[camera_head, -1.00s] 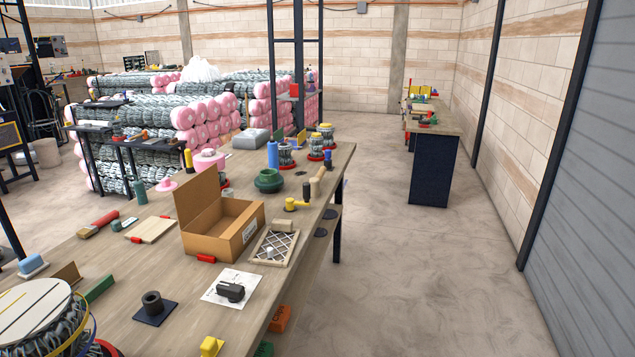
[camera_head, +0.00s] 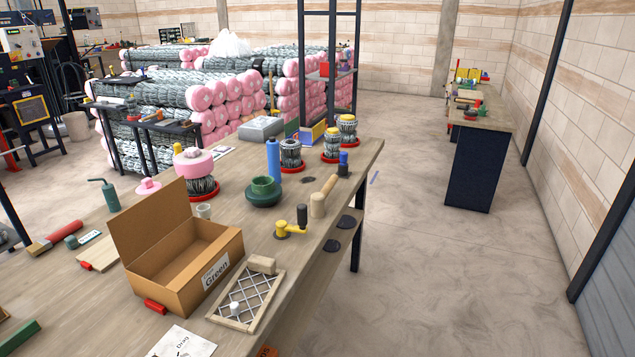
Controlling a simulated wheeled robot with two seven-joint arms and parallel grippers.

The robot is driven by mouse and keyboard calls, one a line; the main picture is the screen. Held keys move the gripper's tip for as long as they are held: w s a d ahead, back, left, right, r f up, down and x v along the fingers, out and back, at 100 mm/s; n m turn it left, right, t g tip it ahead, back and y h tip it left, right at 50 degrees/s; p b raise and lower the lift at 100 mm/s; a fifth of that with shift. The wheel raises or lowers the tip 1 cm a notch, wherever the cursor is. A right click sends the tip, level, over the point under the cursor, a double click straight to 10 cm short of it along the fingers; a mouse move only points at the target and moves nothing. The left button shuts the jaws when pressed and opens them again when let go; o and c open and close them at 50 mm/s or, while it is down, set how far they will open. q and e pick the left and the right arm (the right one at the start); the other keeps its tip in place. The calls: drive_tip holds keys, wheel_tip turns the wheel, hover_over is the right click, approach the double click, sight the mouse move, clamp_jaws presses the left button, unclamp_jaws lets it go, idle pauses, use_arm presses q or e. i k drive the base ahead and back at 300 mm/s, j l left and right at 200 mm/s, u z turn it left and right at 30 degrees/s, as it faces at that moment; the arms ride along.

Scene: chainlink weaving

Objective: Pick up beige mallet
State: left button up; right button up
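The beige mallet (camera_head: 321,199) is on the wooden workbench (camera_head: 331,164), near its right edge. Its blocky head is toward the front and its handle slants up to the right toward the back. A yellow tool with a dark upright handle (camera_head: 291,226) lies just in front and to the left of it. Neither of my grippers shows in the head view.
An open cardboard box labelled Green (camera_head: 180,271) and a framed mesh piece (camera_head: 249,296) stand nearer. A green pot (camera_head: 264,191), a blue bottle (camera_head: 273,161) and a blue-topped item (camera_head: 344,164) are around the mallet. The floor right of the bench is clear.

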sight(318, 200)
drive_tip(key=i+l+u, duration=0.15)
drive_tip(key=i+l, duration=0.35)
drive_tip(key=i+l+u, duration=0.15)
drive_tip(key=i+l, duration=0.35)
drive_tip(key=i+l+u, duration=0.15)
drive_tip(key=i+l, duration=0.45)
drive_tip(key=i+l+u, duration=0.15)
drive_tip(key=i+l, duration=0.3)
drive_tip(key=l, duration=0.25)
